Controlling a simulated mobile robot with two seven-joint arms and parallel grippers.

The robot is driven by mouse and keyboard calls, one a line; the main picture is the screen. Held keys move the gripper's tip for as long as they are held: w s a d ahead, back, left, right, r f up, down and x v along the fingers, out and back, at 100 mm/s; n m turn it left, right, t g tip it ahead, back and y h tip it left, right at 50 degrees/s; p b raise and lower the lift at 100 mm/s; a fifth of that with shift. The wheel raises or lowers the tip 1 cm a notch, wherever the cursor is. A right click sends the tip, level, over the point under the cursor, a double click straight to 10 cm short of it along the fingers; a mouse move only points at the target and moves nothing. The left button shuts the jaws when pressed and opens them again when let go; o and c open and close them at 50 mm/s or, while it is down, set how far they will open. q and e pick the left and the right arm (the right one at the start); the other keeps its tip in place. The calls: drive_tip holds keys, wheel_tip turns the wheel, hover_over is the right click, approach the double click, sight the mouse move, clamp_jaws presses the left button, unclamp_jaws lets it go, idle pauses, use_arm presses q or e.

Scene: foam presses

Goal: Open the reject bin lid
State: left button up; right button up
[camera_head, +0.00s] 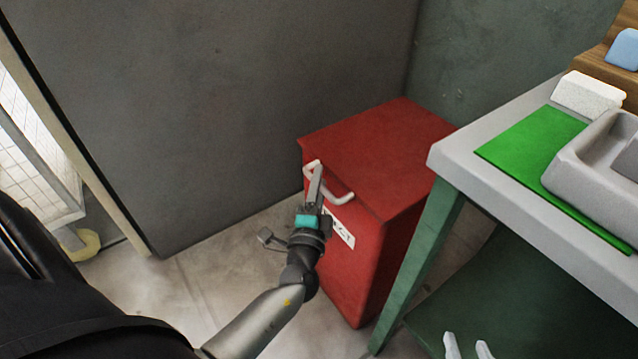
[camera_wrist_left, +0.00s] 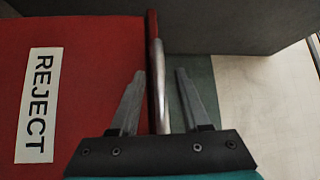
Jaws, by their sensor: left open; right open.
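The red reject bin (camera_head: 360,270) stands on the floor against the grey wall, its lid (camera_head: 385,150) lying flat and shut. A pale bar handle (camera_head: 343,201) sticks out at the lid's front edge; it also shows in the left wrist view (camera_wrist_left: 158,85). My left gripper (camera_head: 315,172) is open at the handle's left part, partly covering it. In the left wrist view its open fingers (camera_wrist_left: 160,76) lie either side of the handle, with gaps showing. My right gripper (camera_head: 467,346) shows only as two parted fingertips at the bottom edge, open and empty, away from the bin.
A light table (camera_head: 460,160) with green legs stands close to the bin's right side, carrying a green mat (camera_head: 520,146) and a grey tray (camera_head: 575,168). A white REJECT label (camera_wrist_left: 38,105) is on the bin's front. Floor left of the bin is clear.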

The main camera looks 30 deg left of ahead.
use_arm(q)
drive_tip(key=shift+c, duration=0.4)
clamp_jaws()
idle(0.9)
